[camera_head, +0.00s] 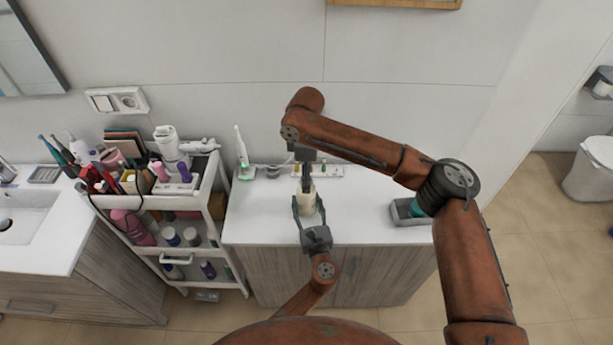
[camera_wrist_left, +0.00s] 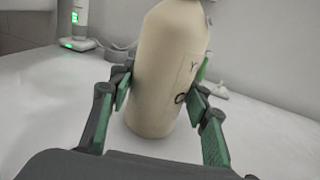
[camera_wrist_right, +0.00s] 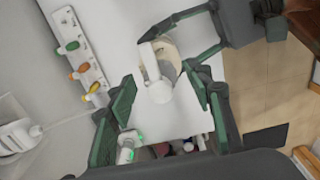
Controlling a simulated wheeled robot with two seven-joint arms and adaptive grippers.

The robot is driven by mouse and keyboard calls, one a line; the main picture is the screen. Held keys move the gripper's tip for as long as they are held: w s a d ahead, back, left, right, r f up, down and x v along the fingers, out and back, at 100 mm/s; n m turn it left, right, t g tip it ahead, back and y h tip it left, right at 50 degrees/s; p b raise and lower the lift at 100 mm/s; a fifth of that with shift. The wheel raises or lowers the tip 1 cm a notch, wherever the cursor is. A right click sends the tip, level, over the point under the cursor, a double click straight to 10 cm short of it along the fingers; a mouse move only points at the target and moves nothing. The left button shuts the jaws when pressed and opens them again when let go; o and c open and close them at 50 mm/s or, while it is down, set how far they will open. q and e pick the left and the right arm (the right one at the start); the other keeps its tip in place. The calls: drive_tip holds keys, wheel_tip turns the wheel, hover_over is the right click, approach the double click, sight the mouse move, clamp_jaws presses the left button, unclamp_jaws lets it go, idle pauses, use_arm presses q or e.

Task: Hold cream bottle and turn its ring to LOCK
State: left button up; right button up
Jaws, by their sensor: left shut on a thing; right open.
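The cream bottle (camera_head: 307,203) stands on the white counter (camera_head: 265,222). In the left wrist view the bottle (camera_wrist_left: 165,72) leans slightly and shows dark marks on its right side. My left gripper (camera_head: 309,212) is shut on the bottle's body, one finger on each side. My right gripper (camera_head: 305,165) is above the bottle, pointing down. In the right wrist view its open fingers (camera_wrist_right: 163,100) are on either side of the white pump head (camera_wrist_right: 158,90), apart from it. The left gripper (camera_wrist_right: 200,36) also shows there. The ring is hidden under the pump head, so its setting cannot be told.
A white cart (camera_head: 214,190) full of toiletries stands left of the counter. An electric toothbrush (camera_head: 242,152) and a power strip (camera_head: 328,171) are at the counter's back. A grey tray (camera_head: 401,211) is at its right end. Counter around the bottle is clear.

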wheel_tip(320, 180, up, 12)
idle(0.5)
use_arm(q)
drive_tip(key=o, duration=1.6)
drive_tip(key=shift+s, duration=0.1)
